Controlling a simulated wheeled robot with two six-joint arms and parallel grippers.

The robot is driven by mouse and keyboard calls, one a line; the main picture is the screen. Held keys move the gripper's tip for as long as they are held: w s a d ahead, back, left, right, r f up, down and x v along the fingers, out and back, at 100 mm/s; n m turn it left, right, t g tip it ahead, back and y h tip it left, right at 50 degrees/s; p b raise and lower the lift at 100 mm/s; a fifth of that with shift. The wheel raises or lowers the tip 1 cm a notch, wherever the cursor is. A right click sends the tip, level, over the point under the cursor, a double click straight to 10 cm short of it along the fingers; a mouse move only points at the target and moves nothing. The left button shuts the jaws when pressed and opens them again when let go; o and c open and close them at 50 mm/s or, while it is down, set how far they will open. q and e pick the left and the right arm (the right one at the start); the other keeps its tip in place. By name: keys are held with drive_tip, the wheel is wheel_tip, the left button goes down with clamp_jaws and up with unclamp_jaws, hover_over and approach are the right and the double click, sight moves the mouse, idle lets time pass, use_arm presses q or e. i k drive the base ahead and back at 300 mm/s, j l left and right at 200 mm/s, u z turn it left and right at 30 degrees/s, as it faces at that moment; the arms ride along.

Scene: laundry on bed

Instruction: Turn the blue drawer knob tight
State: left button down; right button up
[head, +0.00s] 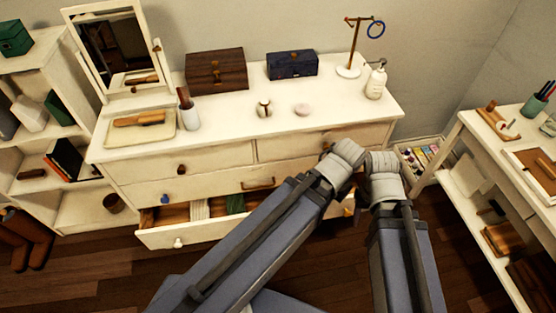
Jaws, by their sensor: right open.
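The blue knob (165,198) is at the left end of the middle drawer front of the cream dresser (130,163). Both of my arms reach to the dresser's right end, well to the right of that knob. My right gripper (383,166) is open beside the right end of the dresser front; its fingers are mostly hidden by its own wrist. My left gripper (346,161) is close to its left, in front of the right drawers, and its fingers are hidden. Neither touches the blue knob.
The bottom drawer (205,234) is pulled out, with folded cloth inside and a white knob (178,243). A dark knob (181,169) is on the top left drawer. A mirror (113,47), boxes and a pump bottle (376,82) stand on top. A desk (480,150) is at right.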

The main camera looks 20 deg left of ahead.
sight(164, 200)
drive_tip(key=u, duration=2.1)
